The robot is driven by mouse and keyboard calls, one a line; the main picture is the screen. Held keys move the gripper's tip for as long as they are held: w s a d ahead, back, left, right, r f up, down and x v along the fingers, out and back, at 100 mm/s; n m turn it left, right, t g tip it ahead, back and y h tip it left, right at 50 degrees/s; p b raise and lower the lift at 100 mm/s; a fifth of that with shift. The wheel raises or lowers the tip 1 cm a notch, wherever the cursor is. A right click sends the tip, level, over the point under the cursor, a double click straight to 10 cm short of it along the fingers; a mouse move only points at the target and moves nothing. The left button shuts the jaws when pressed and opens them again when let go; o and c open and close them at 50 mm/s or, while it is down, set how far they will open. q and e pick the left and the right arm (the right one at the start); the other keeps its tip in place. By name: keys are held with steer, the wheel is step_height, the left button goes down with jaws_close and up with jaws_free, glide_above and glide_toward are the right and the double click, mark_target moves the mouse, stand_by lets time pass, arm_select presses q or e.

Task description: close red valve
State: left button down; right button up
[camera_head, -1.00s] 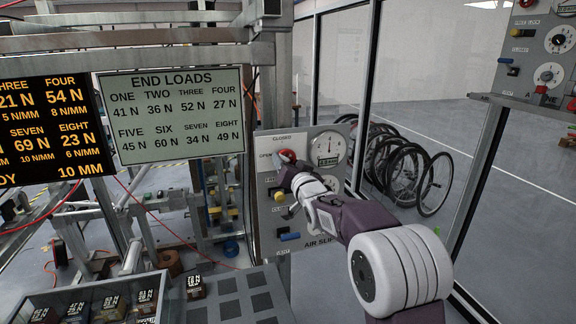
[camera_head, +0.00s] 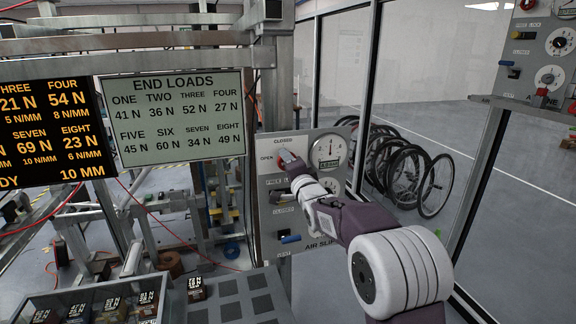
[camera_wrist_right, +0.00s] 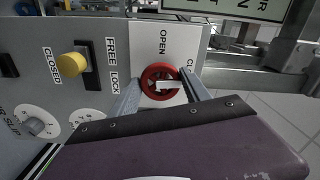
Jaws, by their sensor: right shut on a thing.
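The red valve (camera_wrist_right: 162,85) is a round red knob with a white bar on a grey panel (camera_head: 268,222). In the right wrist view, the "OPEN" label is above it and a partly hidden "CL" label is to its upper right. The white bar lies across the knob, one end pointing right, towards the "CL" side. My right gripper (camera_wrist_right: 163,88) is shut on the valve, one finger on each side. In the head view my right gripper (camera_head: 287,160) covers most of the knob. My left gripper is not in view.
A round gauge (camera_head: 330,148) is right of the valve. A yellow knob (camera_wrist_right: 72,64) and a grey knob (camera_wrist_right: 36,127) share the panel. Below it a tray of labelled blocks (camera_head: 112,304) stands left. Spoked wheels (camera_head: 405,170) stand behind a glass partition at right.

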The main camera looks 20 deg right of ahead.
steer(key=shift+m, duration=0.7)
steer(key=o, duration=1.4)
steer(key=s+b, duration=0.3)
steer(key=s, duration=0.6)
steer(key=shift+d, duration=0.2)
